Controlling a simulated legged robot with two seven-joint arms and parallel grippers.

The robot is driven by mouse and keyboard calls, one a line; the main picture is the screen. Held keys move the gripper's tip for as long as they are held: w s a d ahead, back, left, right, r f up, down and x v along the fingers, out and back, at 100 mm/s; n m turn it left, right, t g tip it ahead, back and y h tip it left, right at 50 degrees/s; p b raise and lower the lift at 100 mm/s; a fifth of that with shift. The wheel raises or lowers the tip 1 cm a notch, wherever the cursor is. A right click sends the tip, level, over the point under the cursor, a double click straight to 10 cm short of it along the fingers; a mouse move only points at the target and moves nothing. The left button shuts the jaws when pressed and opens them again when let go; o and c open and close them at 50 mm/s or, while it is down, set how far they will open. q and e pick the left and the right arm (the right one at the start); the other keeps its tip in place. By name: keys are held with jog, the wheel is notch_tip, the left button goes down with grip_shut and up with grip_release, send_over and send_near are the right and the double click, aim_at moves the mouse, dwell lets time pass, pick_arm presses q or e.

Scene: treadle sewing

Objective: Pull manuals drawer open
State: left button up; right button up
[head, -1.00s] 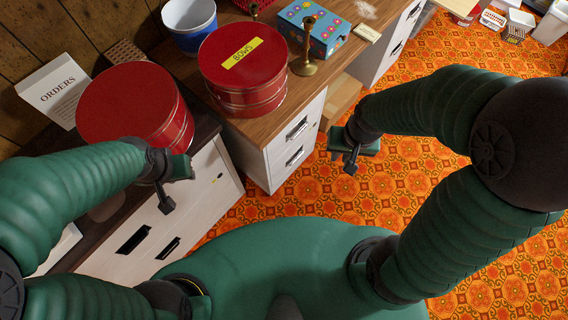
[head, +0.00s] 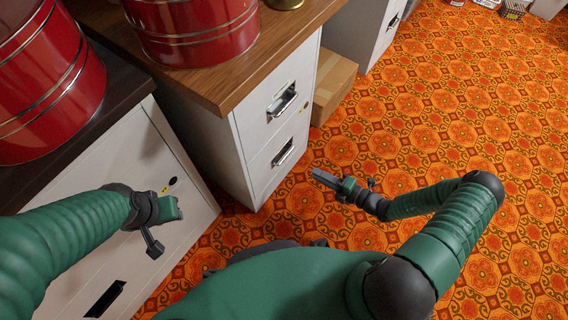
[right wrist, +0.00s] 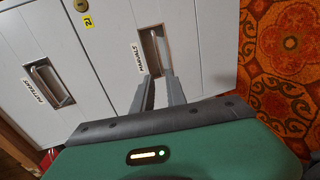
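The manuals drawer (head: 278,158) is the lower drawer of the pale grey cabinet under the wooden worktop. It looks shut. In the right wrist view its label, reading MANUALS, and its recessed metal handle (right wrist: 157,48) are seen turned sideways. My right gripper (head: 317,174) is in front of this drawer, low over the carpet. In the right wrist view its two fingers (right wrist: 158,76) are apart with nothing between them, pointing at the handle; contact is not visible. My left gripper (head: 172,208) is in front of the white cabinet at left; its fingers are not clear.
The patterns drawer (right wrist: 48,82) is above the manuals drawer, with a yellow tag (right wrist: 88,22) near it. A cardboard box (head: 334,86) stands right of the cabinet. Red tins (head: 195,30) sit on the worktop. The orange carpet (head: 450,120) is open at right.

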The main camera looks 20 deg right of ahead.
jog(key=b+x, duration=0.7)
jog(key=x, duration=0.8)
jog(key=shift+s+a, duration=0.15)
jog(key=shift+w+a, duration=0.15)
jog(key=shift+w, duration=0.05)
jog(key=shift+c, duration=0.3)
grip_shut()
jog(key=shift+s+f, duration=0.1)
